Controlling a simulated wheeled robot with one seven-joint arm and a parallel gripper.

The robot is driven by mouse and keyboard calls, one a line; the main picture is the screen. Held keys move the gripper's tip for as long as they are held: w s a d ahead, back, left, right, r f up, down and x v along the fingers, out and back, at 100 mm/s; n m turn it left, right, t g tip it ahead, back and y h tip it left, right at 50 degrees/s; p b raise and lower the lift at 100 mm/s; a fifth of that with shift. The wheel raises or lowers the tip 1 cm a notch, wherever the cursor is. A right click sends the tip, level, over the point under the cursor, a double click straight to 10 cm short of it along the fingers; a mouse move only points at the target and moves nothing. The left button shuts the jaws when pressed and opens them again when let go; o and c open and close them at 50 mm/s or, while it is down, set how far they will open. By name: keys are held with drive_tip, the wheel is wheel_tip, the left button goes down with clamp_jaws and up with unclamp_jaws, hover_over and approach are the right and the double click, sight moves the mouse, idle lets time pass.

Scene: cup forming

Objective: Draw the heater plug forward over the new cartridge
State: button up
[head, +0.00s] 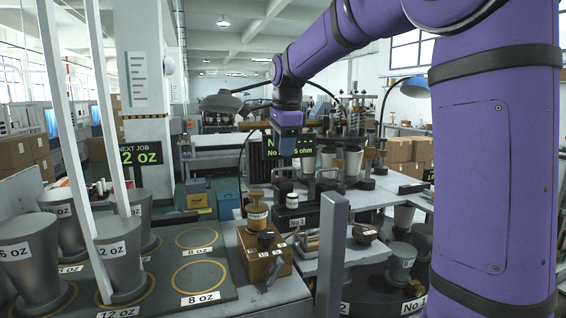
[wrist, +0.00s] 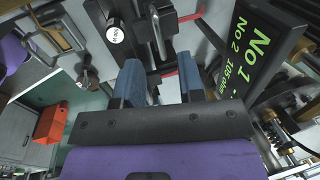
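My gripper (head: 287,150) hangs over the bench in the head view, pointing down beside the dark display. In the wrist view its two blue fingers (wrist: 161,82) stand apart with a clear gap between them, and nothing is visibly clamped. A dark fitting with pale rods (wrist: 157,30) lies ahead of the gap. I cannot tell whether it is the heater plug.
The green-lettered display (wrist: 255,55) stands close on the right in the wrist view, reading No 1 and No 2. In the head view, a brass block (head: 265,262) with a knob stands at front, and grey cups (head: 120,255) stand on the left mat.

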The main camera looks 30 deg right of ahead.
sight(282, 169)
drive_tip(key=shift+w+f, duration=0.2)
drive_tip(key=shift+f, duration=1)
drive_tip(key=shift+w+f, duration=0.2)
drive_tip(key=shift+f, duration=1)
clamp_jaws()
